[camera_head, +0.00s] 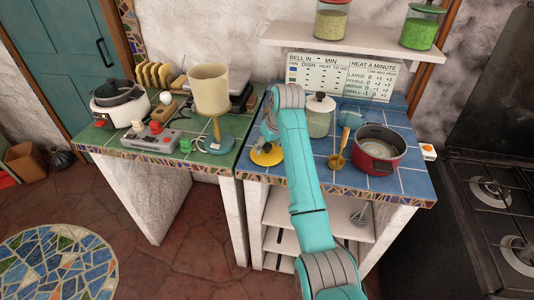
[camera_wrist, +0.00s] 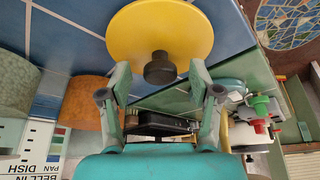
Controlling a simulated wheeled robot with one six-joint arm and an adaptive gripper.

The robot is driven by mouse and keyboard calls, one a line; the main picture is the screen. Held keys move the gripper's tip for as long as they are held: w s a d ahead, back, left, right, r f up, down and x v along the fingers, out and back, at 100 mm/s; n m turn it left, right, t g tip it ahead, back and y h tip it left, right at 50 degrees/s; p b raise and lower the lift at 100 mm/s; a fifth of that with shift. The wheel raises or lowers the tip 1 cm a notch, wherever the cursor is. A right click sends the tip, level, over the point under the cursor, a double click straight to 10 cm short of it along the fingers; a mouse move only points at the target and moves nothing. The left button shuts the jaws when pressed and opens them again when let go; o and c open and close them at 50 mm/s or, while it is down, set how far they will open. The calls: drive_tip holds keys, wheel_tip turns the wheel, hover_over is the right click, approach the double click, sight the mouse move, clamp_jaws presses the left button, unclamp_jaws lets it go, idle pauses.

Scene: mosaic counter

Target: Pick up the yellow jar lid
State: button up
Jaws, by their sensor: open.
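The yellow jar lid (camera_head: 262,159) lies on the blue tiled counter (camera_head: 323,179) near its left edge. In the wrist view the lid (camera_wrist: 187,32) is a yellow disc with a dark round knob (camera_wrist: 159,68) at its centre. My gripper (camera_wrist: 160,78) is open, with one finger on each side of the knob in that view. I cannot tell whether the fingers touch it. In the head view my arm hides part of the lid's surroundings, and the fingertips are hard to make out.
A red pot (camera_head: 378,152) and a wooden-handled ladle (camera_head: 339,152) are further right. A lamp with a cream shade (camera_head: 210,92) and a grey control box (camera_head: 151,138) stand on the green counter (camera_head: 224,160) at left.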

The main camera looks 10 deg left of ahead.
drive_tip(key=shift+w+a+f, duration=0.1)
drive_tip(key=shift+w+f, duration=0.05)
drive_tip(key=shift+f, duration=0.3)
clamp_jaws()
drive_tip(key=shift+r, duration=0.15)
